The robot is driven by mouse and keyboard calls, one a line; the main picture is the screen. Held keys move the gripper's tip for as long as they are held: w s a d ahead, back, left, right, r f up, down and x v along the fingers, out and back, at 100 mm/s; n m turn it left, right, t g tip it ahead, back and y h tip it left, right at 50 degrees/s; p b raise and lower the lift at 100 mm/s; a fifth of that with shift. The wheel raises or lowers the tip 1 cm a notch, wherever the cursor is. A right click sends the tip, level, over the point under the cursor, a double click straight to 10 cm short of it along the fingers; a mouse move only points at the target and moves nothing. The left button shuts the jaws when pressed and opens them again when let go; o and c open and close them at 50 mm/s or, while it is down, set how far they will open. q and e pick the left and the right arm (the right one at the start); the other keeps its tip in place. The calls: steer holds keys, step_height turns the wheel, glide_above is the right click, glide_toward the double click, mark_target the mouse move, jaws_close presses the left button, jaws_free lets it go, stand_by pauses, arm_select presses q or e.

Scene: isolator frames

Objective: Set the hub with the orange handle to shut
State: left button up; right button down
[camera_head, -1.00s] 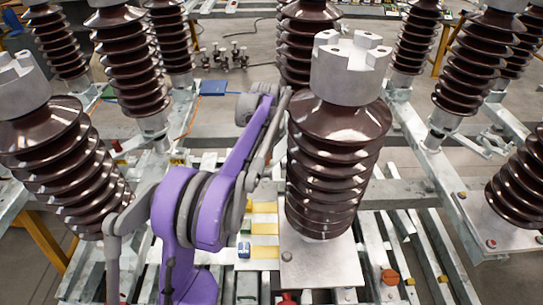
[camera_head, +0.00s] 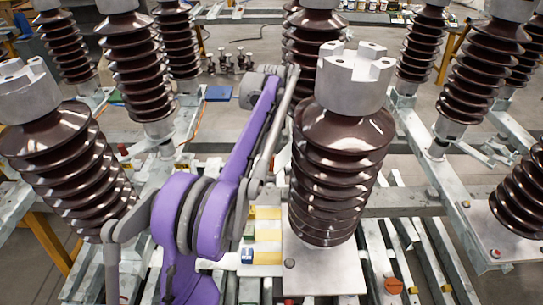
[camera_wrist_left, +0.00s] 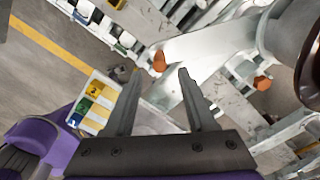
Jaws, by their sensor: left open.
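An orange knob-like part (camera_head: 393,286) sits low on the frame, right of the near brown insulator (camera_head: 338,175). In the left wrist view, one orange part (camera_wrist_left: 159,62) lies just beyond my fingertips, and another orange part (camera_wrist_left: 262,83) is further right on the metal frame. I cannot tell which of these is the handle of the hub, or how it is set. My left gripper (camera_wrist_left: 160,74) is open and empty, its two fingers apart. In the head view my purple left arm reaches up past the insulator, and its fingers cannot be made out. My right gripper is not in view.
Several ribbed brown insulators with grey metal caps stand around my arm, including one at the left (camera_head: 62,155). Metal rails (camera_head: 400,215) run beneath. A white tray (camera_wrist_left: 98,100) with yellow, green and blue blocks is left of my fingers.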

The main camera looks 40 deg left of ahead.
arm_select(q)
steer(key=shift+r, duration=1.9)
steer(key=shift+s+f, duration=0.1)
